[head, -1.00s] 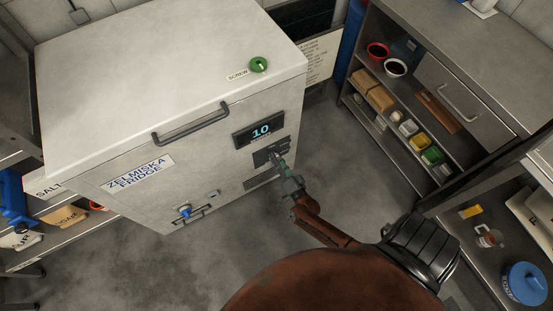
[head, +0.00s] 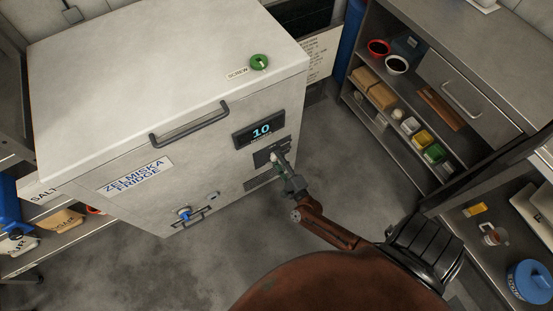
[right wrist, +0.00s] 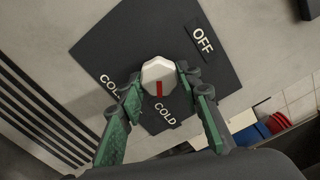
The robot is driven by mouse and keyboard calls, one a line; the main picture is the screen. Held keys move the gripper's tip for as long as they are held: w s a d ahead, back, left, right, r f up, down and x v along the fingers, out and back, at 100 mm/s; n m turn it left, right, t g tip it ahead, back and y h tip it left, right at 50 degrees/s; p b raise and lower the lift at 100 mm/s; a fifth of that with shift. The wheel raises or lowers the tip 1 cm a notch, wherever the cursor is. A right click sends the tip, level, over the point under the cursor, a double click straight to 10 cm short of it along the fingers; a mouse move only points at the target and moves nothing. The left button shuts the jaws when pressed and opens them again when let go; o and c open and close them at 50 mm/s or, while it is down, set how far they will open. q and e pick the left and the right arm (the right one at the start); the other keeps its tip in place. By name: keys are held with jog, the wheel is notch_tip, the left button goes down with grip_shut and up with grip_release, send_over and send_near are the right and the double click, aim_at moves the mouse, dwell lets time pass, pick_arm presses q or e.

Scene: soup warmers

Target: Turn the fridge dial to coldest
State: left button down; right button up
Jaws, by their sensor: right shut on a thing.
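The white chest fridge (head: 170,75) fills the left and middle of the head view. Its display (head: 260,130) reads 10. Below it is a dark dial plate (head: 262,160). In the right wrist view the dial (right wrist: 158,72) is a pale faceted knob with a red mark, on the dark plate (right wrist: 185,35). The red mark points toward the COLD label (right wrist: 165,112). OFF is at upper right; another label starting "CO" is partly hidden behind a finger. My right gripper (head: 277,160) has its green fingers on both sides of the dial, shut on it. My left gripper is not in view.
A green screw cap (head: 259,62) sits on the fridge lid. A lid handle (head: 190,125) and a blue tap (head: 184,213) are on the front. Shelves with containers (head: 415,125) stand at the right. The floor between is clear.

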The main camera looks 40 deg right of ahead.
jog(key=m, duration=0.2)
jog(key=shift+a+f+m+b, duration=0.15)
jog(key=shift+f+m+b, duration=0.15)
jog(key=shift+m+b, duration=0.1)
jog(key=m+b, duration=0.1)
jog(key=m, duration=0.2)
jog(key=shift+m, duration=0.3)
jog(key=shift+a+m+b, duration=0.1)
jog(key=shift+m+b, duration=0.45)
jog(key=shift+m, duration=0.65)
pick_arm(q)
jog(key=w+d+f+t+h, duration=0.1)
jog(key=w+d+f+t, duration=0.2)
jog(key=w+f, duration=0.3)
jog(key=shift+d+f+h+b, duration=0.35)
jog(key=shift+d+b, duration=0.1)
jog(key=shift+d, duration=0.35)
pick_arm(e)
jog(key=shift+m, duration=1.3)
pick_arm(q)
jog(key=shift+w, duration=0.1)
pick_arm(e)
jog(key=o, duration=1.2)
jog(key=shift+r, duration=0.15)
jog(key=shift+c, duration=0.2)
jog(key=shift+s, duration=0.1)
jog(key=v, duration=1.1)
jog(key=shift+s, duration=0.35)
